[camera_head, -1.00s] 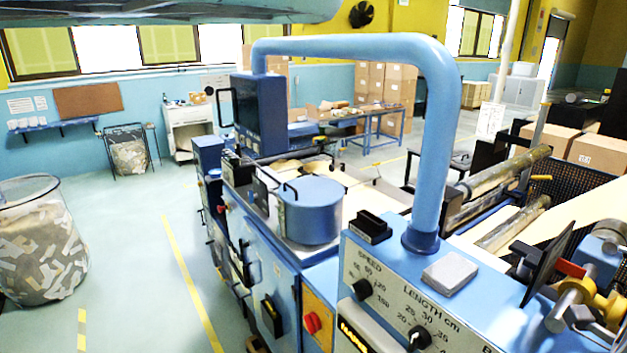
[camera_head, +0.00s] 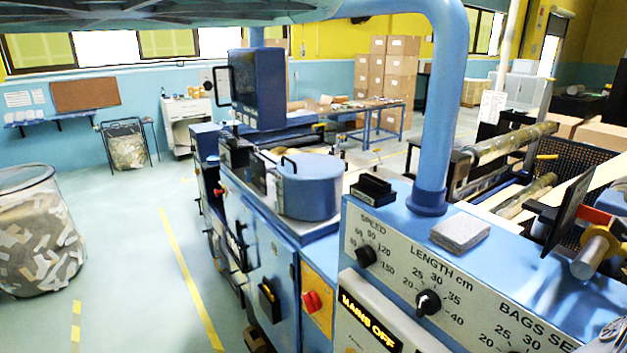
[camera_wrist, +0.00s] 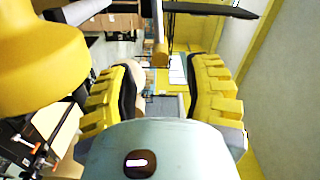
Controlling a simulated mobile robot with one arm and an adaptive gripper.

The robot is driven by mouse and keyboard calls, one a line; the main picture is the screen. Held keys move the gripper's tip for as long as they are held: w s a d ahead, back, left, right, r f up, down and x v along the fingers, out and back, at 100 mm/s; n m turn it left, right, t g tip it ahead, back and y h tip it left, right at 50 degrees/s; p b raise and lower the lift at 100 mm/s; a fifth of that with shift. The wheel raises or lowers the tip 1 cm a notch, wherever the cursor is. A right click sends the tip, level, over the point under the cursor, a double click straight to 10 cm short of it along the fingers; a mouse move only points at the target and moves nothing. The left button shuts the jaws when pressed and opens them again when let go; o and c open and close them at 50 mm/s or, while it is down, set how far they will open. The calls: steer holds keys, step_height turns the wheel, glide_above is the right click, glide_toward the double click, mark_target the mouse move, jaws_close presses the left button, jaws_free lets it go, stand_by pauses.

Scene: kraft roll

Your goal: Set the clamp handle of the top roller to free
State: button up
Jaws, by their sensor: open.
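The upper roller (camera_head: 515,144) is a long, mottled brown-green cylinder in the frame at the right of the head view. A small yellow lever (camera_head: 546,157) shows by its right end; I cannot tell whether it is the clamp handle or how it is set. A second, lower roller (camera_head: 530,192) lies below it. My gripper (camera_wrist: 160,95) shows in the wrist view with its yellow, dark-padded fingers wide apart. Nothing is held between them. I cannot make out my gripper in the head view, and no clamp handle is clear in the wrist view.
A blue control panel (camera_head: 395,265) with dials stands in front, with a thick blue pipe (camera_head: 443,110) rising from it. A dark plate (camera_head: 568,212) and a red part (camera_head: 590,215) stand at the right. Floor is clear at left, beside a scrap bin (camera_head: 38,240).

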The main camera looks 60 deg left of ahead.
steer(key=w+p, duration=0.6)
steer(key=w, duration=0.1)
steer(key=shift+r, duration=0.25)
steer(key=shift+w+d+f+p, duration=0.1)
steer(key=shift+w+f+p, duration=0.1)
steer(key=shift+w+p, duration=0.3)
steer(key=shift+o, duration=0.3)
jaws_close()
